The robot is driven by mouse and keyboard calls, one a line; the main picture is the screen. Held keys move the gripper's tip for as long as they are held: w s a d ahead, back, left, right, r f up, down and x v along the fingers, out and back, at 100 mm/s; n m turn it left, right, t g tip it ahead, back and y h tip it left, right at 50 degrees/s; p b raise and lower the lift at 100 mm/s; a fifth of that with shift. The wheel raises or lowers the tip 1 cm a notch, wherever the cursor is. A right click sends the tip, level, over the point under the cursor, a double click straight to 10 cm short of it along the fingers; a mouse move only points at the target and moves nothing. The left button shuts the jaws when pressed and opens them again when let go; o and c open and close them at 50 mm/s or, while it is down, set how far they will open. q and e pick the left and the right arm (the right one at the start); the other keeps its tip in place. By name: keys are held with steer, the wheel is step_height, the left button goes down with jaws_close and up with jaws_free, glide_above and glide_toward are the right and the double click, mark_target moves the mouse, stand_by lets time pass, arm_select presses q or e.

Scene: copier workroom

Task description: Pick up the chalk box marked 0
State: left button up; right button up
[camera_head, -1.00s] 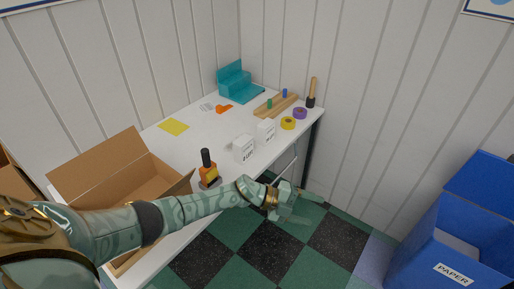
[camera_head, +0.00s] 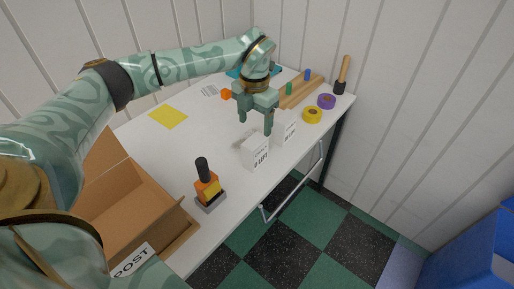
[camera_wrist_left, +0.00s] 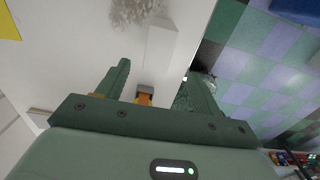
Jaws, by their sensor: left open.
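Two white boxes stand side by side near the table's front edge in the head view. The nearer chalk box (camera_head: 254,153) has small dark print that seems to read "0 LEFT". The other white box (camera_head: 286,130) is just behind it to the right; its print is too small to read. My left gripper (camera_head: 255,126) is open and points down, its fingertips just above and behind the nearer box. In the left wrist view a white box (camera_wrist_left: 160,45) lies ahead of the open fingers, with nothing held. My right gripper is not in view.
A stamp (camera_head: 208,190) with a black handle and an open cardboard box (camera_head: 135,215) stand to the left. Yellow tape (camera_head: 312,116), purple tape (camera_head: 326,101) and a wooden rack (camera_head: 302,90) are to the right. A yellow sheet (camera_head: 168,117) lies flat on the white table (camera_head: 160,147).

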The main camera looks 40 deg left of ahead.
mark_target(255, 141)
arm_select(q)
step_height(255, 141, down, 8)
steer(key=shift+w+b, duration=0.1)
steer(key=shift+b, duration=1.15)
steer(key=shift+f, duration=0.35)
step_height(255, 141, down, 5)
steer(key=b, duration=0.3)
steer(key=shift+w+a, duration=0.15)
steer(key=shift+r, duration=0.15)
steer(key=shift+c, duration=0.6)
steer(key=c, duration=0.9)
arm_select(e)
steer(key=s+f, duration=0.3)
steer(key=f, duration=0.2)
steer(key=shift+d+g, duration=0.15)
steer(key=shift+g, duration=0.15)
